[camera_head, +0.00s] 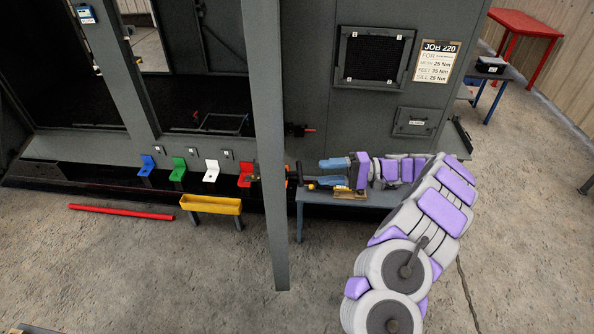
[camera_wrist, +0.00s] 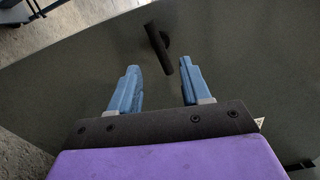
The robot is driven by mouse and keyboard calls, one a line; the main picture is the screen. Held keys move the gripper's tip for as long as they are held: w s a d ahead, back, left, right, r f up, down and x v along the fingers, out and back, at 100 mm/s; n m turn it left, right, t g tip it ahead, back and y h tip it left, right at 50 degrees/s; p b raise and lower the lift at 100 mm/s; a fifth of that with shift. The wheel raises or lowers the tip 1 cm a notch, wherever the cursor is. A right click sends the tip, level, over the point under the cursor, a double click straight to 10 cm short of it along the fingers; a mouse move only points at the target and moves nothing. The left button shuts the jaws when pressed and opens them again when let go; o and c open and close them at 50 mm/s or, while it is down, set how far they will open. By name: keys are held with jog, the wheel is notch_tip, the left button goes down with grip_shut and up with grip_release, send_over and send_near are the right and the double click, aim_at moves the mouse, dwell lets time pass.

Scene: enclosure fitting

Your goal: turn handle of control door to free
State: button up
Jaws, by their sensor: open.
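The grey door (camera_head: 267,120) stands swung out, nearly edge-on in the head view. In the wrist view the dark grey door face (camera_wrist: 240,60) fills most of the picture. A black bar handle (camera_wrist: 160,48) on it slants from upper left to lower right. A black handle (camera_head: 299,173) also shows at the door's right side in the head view. My gripper (camera_wrist: 161,70) is open and empty, with blue fingers spread on either side of the handle's near end. Contact cannot be told. In the head view my gripper (camera_head: 318,172) points left at the door, just right of the handle.
A grey bench (camera_head: 385,198) with tools lies under my arm. Blue, green, white and red brackets (camera_head: 211,172) and a yellow tray (camera_head: 211,205) are left of the door. A red bar (camera_head: 120,212) lies on the floor.

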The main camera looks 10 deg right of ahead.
aim_at(298, 172)
jog(key=a, duration=0.5)
jog(key=w+a+p, duration=0.1)
jog(key=a, duration=0.2)
jog(key=shift+w+a, duration=0.1)
jog(key=shift+a, duration=0.25)
jog(key=shift+f, duration=0.1)
grip_shut()
